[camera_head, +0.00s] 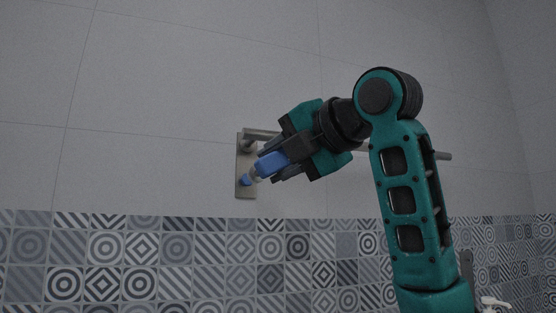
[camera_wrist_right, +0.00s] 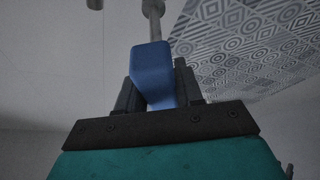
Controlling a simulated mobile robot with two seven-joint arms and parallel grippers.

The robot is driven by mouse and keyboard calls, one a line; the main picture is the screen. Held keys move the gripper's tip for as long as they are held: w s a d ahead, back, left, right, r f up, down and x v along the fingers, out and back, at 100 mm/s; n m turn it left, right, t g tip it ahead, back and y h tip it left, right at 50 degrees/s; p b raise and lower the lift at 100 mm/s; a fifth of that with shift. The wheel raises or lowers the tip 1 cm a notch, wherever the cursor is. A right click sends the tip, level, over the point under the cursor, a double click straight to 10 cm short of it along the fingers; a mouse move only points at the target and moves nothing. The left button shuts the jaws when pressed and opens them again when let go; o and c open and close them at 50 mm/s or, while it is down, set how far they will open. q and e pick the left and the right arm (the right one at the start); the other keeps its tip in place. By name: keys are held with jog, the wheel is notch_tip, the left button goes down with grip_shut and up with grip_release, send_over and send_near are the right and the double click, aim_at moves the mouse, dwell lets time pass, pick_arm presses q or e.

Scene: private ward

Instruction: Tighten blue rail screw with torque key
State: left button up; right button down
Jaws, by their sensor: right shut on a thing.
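My right gripper (camera_head: 287,156) is shut on the blue handle of the torque key (camera_head: 269,164), which points left and down toward the wall. The key's pale tip meets or nearly meets the blue rail screw (camera_head: 246,180) on the lower part of the metal mounting plate (camera_head: 246,191). I cannot tell whether the tip is seated on the screw. In the right wrist view the blue torque key (camera_wrist_right: 152,77) stands between the dark fingers (camera_wrist_right: 160,97), with its grey shaft reaching away. The screw is not clear there. My left gripper is not in view.
A grey rail (camera_head: 262,134) runs right from the plate's top, partly behind my right arm, with its end (camera_head: 443,156) showing beyond. Patterned tiles (camera_head: 150,262) cover the lower wall. A white fixture (camera_head: 494,304) is at the lower right. The space left of the plate is clear.

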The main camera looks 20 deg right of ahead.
jog(key=shift+w+r+p, duration=0.15)
jog(key=shift+w+p, duration=0.55)
jog(key=shift+w, duration=0.1)
jog(key=shift+w+p, duration=0.45)
jog(key=shift+w, duration=0.25)
jog(key=shift+w+p, duration=0.4)
jog(key=shift+w, duration=0.25)
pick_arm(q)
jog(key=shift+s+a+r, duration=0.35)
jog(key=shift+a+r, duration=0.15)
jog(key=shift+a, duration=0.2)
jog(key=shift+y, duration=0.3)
pick_arm(e)
jog(key=shift+s+b, duration=0.45)
jog(key=shift+s, duration=1.05)
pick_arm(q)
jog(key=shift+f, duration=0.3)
